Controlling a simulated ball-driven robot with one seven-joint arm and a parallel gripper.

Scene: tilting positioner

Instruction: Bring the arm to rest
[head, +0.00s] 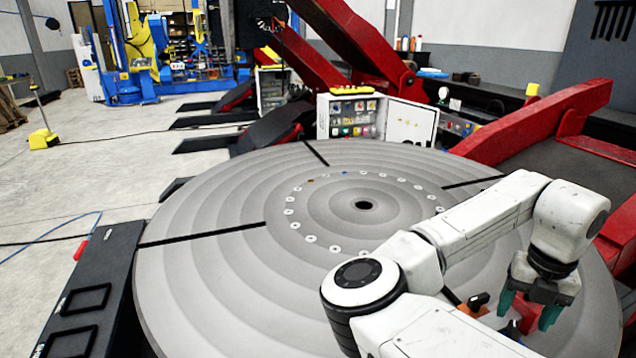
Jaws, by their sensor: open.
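My gripper (529,308) is at the lower right in the head view, with its green fingers pointing down and apart. It is open, and I see nothing between the fingers that I can tell is held. My white arm reaches from the bottom middle up to the right and bends down to the gripper. The gripper is over the right front part of the round grey positioner table (215,285). A red and black object (475,303) shows beside and behind the fingers; whether the gripper touches it I cannot tell.
The table has a ring of small white washers (310,238) around a central hole. A red frame arm (540,125) rises at the right. A white control cabinet (375,118) stands behind the table. A black platform (90,290) is at the left. Open floor (90,180) lies at the left.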

